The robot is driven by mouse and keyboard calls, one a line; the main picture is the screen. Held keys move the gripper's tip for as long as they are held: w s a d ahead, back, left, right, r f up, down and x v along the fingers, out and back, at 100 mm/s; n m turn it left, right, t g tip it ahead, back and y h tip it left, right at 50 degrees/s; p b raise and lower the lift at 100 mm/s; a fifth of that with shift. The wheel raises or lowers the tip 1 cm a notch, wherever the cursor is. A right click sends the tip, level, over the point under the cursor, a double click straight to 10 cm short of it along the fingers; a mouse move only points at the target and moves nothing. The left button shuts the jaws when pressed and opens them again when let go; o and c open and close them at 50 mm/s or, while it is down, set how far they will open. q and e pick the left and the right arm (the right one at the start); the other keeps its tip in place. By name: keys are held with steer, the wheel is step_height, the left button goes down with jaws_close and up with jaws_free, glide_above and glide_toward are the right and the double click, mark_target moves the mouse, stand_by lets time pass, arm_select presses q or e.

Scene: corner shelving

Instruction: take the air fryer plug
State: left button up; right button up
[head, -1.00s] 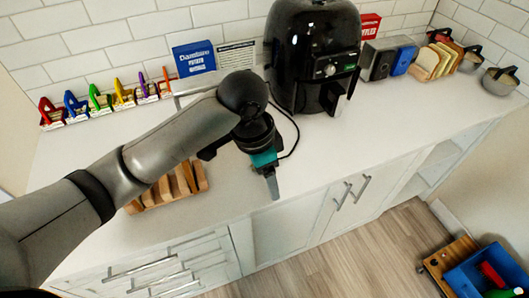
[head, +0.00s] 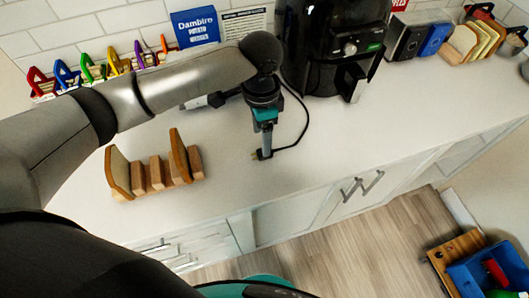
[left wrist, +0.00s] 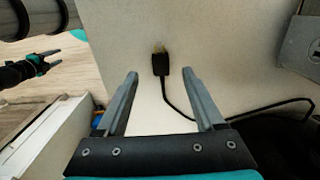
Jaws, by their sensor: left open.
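The air fryer plug (left wrist: 160,64) is a small black block with pale prongs, lying on the white counter in the left wrist view. In the head view the plug (head: 258,156) lies at the end of the black cord. My left gripper (left wrist: 161,76) is open, its fingertips on either side of the plug and just short of it; nothing is between the fingers. In the head view my left gripper (head: 266,143) points down over the counter. The black air fryer (head: 335,45) stands behind it. My right gripper (left wrist: 50,60) shows open and empty at the left of the wrist view.
A wooden rack (head: 155,172) with bread slices stands left of my left gripper. Colourful clips (head: 85,70) and a blue box (head: 195,28) line the wall.

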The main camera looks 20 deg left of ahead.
arm_select(q)
step_height(320, 180, down, 6)
steer(key=shift+r+b, duration=0.1)
steer(key=shift+b, duration=0.3)
jaws_close()
stand_by(0.5)
